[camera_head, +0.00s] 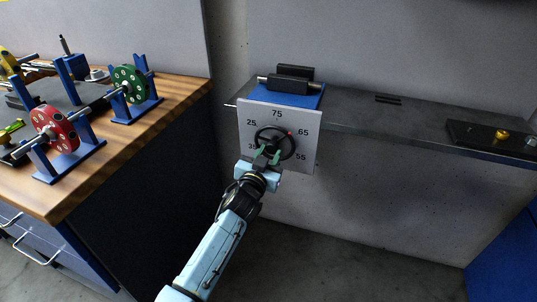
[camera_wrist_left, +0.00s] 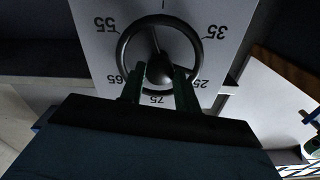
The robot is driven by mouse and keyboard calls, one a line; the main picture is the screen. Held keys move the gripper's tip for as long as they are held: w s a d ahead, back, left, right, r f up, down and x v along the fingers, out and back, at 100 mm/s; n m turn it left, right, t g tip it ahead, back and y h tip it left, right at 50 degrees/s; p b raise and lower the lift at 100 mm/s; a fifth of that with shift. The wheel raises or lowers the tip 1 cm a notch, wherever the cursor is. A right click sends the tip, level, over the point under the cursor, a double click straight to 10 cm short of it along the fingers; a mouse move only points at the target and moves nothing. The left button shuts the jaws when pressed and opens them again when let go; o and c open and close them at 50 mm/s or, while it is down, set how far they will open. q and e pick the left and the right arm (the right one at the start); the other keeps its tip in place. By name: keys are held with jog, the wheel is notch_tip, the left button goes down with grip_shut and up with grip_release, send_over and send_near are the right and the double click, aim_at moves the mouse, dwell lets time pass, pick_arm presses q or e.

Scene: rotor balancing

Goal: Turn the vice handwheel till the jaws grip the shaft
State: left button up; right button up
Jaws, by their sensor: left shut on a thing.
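The handwheel (camera_head: 288,147) is a dark ring with a red mark near its upper right. It sits on a white dial plate (camera_head: 247,112) numbered 25, 35, 55, 65 and 75. My left gripper (camera_head: 267,157) reaches it from below and is shut on its middle. In the left wrist view the green fingers (camera_wrist_left: 161,82) stand either side of the hub, inside the handwheel ring (camera_wrist_left: 121,50). The vice (camera_head: 293,99) has a blue base and black jaws on the shelf above the dial. A short light shaft end (camera_head: 262,79) shows at the jaws' left; whether they touch it is unclear.
The grey shelf (camera_head: 420,128) runs right, with a dark plate holding a brass piece (camera_head: 501,134). At left a wooden bench (camera_head: 180,92) carries a red rotor (camera_head: 55,132) and a green rotor (camera_head: 129,84) on blue stands. Open floor lies below the dial.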

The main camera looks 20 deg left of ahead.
pick_arm(q)
jog(key=shift+m, duration=0.8)
jog(key=m, duration=0.2)
jog(key=shift+m, duration=0.4)
jog(key=m, duration=0.2)
jog(key=shift+m+p, duration=0.35)
jog(key=shift+m, duration=0.05)
jog(key=m, duration=0.9)
jog(key=shift+r, duration=0.1)
jog(key=m, duration=0.3)
jog(key=shift+m, duration=0.3)
jog(key=shift+m+p, duration=0.4)
jog(key=shift+m, duration=1.6)
pick_arm(e)
jog(key=shift+s+d+f, duration=0.3)
jog(key=shift+d+f, duration=0.05)
jog(key=shift+f, duration=0.25)
jog(key=shift+s+d+f, duration=0.25)
jog(key=shift+d+f, duration=0.15)
jog(key=shift+f, duration=0.2)
jog(key=shift+s+d+f, duration=0.3)
jog(key=shift+d+f, duration=0.05)
jog(key=shift+f, duration=0.25)
jog(key=shift+a+f, duration=0.1)
jog(key=shift+f, duration=0.05)
